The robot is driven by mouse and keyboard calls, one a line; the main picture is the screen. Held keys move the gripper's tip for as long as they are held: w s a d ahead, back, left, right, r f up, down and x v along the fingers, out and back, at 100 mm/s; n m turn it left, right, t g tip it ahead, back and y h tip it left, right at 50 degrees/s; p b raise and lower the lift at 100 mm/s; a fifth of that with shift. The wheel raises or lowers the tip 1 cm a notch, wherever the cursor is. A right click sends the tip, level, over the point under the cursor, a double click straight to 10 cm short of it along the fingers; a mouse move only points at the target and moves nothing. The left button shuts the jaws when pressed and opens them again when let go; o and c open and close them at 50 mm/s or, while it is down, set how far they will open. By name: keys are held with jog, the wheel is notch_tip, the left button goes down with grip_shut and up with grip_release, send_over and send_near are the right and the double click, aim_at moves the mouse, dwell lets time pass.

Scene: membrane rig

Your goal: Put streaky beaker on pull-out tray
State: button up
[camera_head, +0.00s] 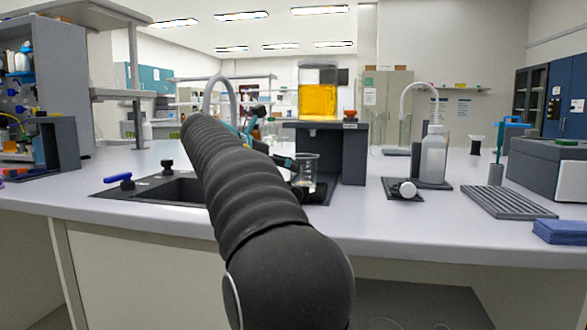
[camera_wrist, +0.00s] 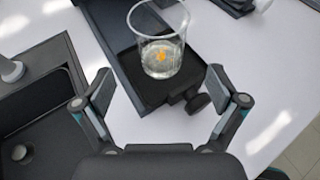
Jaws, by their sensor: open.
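A clear glass beaker (camera_wrist: 160,45) with an orange mark inside stands upright on a black plate in the wrist view. The beaker (camera_head: 306,172) also shows in the head view, right of my arm, below a raised tank. The black plate (camera_wrist: 152,91) has a dark round knob at its near end; it looks like the pull-out tray, but I cannot tell for sure. My gripper (camera_wrist: 160,87) is open and empty, its fingers spread on the near side of the beaker, apart from it. My arm hides most of the gripper in the head view.
A dark stand (camera_head: 351,155) carries a tank of amber liquid (camera_head: 317,99) above the beaker. A sink (camera_head: 180,190) lies to the left. A white bottle (camera_head: 433,158), a ribbed grey rack (camera_head: 505,202) and blue cloths (camera_head: 560,231) are to the right.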

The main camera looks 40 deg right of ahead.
jog(key=shift+v, duration=1.75)
jog(key=shift+d, duration=0.1)
